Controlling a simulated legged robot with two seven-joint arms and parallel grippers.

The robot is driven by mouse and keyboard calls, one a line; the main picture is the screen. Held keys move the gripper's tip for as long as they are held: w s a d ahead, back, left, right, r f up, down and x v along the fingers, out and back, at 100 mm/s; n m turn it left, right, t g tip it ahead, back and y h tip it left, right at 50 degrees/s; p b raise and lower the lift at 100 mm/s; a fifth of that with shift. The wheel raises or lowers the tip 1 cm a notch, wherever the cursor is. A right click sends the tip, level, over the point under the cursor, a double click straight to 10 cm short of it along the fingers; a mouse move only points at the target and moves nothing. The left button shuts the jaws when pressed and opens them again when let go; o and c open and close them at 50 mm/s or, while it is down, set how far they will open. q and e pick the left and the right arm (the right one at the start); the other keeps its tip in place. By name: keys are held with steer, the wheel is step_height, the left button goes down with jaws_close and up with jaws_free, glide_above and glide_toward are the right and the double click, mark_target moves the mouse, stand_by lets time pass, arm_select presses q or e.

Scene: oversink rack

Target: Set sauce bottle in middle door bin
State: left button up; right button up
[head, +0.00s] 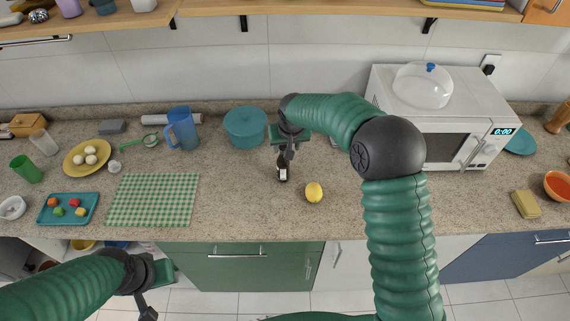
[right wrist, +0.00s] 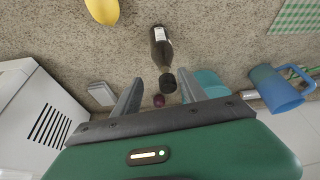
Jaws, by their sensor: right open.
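My right gripper (head: 289,148) is open and empty, close above the bottle; the open fingers also show in the right wrist view (right wrist: 160,92). My left gripper (head: 148,296) is low in front of the green cabinet, and its jaws are unclear. No door bin is visible.
A yellow lemon (head: 314,192) lies right of the bottle. A teal pot (head: 245,127) and blue pitcher (head: 182,128) stand at the back left. A white microwave (head: 389,92) is at the right. A checked cloth (head: 153,200) lies left; the counter between cloth and bottle is clear.

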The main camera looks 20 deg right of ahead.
mark_target(282, 148)
steer(key=x, duration=0.4)
steer(key=shift+w+a+p, duration=0.1)
steer(key=shift+w+p, duration=0.2)
steer(key=shift+w, duration=0.15)
steer(key=shift+a+r, duration=0.1)
steer(key=shift+a, duration=0.25)
steer(key=shift+s+a+r, duration=0.15)
steer(key=shift+a, duration=0.15)
steer(key=shift+s+a+r, duration=0.15)
steer(key=shift+a, duration=0.05)
steer(key=shift+c, duration=1.3)
steer(key=shift+s, duration=0.1)
steer(key=shift+c, duration=1.2)
steer(key=shift+d, duration=0.15)
steer(key=shift+c, duration=1.1)
steer(key=shift+d, duration=0.25)
steer(key=shift+c, duration=1.3)
steer(key=shift+d+f, duration=0.2)
steer(key=shift+d, duration=0.2)
jaws_close()
steer(key=shift+a, duration=0.55)
arm_select(q)
steer(key=shift+w+a+r, duration=0.25)
steer(key=shift+a+r, duration=0.15)
steer(key=shift+a, duration=0.05)
steer(key=shift+d, duration=0.25)
arm_select(e)
steer(key=shift+d, duration=0.3)
